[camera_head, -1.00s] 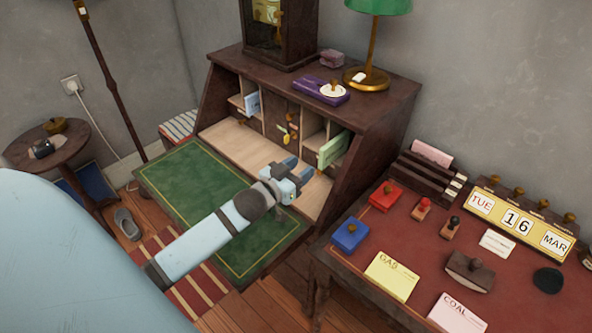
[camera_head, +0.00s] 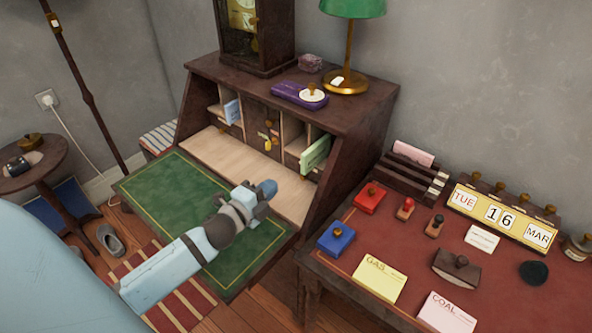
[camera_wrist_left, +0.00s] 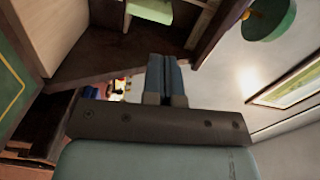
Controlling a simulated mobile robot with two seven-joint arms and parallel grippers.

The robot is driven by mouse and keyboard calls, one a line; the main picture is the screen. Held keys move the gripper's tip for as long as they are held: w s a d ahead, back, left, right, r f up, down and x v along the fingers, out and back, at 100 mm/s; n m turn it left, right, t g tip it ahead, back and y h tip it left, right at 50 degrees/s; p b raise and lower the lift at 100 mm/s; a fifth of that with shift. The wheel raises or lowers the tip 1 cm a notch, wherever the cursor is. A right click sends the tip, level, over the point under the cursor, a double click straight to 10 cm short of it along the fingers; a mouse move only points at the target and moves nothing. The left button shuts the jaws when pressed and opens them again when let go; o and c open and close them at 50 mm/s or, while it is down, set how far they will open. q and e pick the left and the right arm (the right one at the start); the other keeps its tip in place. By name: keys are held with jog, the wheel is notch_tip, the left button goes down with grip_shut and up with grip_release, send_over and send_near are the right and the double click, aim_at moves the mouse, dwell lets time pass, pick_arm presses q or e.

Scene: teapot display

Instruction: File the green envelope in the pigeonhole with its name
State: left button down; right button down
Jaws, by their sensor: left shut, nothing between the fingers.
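The green envelope (camera_head: 315,155) stands tilted in the right pigeonholes of the desk (camera_head: 363,130), its near end sticking out. Its lower edge also shows at the top of the left wrist view (camera_wrist_left: 150,10). My left gripper (camera_head: 267,187) is shut and empty over the front of the desk's writing surface, apart from the envelope and to its lower left. In the left wrist view its two fingers (camera_wrist_left: 165,78) lie together. Labels on the pigeonholes are too small to read. My right gripper is not in view.
A blue envelope (camera_head: 232,110) stands in the left pigeonholes. A purple box (camera_head: 299,95) and a green lamp (camera_head: 350,50) stand on the desk's top. The red-topped table (camera_head: 400,245) at the right holds stamps, cards and a calendar (camera_head: 502,216). The green writing surface (camera_head: 175,195) is clear.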

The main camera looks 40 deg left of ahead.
aim_at(303, 164)
pick_arm(q)
jog(key=w+m, duration=0.3)
jog(key=m, duration=0.3)
jog(key=w+m, duration=0.3)
jog(key=m, duration=0.4)
jog(key=w+d+f+m+p, duration=0.1)
jog(key=w+m, duration=0.3)
jog(key=m, duration=0.2)
jog(key=shift+w+f, duration=0.1)
jog(key=shift+w, duration=0.3)
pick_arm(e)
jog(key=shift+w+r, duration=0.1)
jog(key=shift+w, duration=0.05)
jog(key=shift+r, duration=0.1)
pick_arm(q)
jog(key=shift+w, duration=0.25)
jog(key=shift+w+d+m, duration=0.1)
jog(key=shift+w+m, duration=0.2)
jog(key=shift+w, duration=1.15)
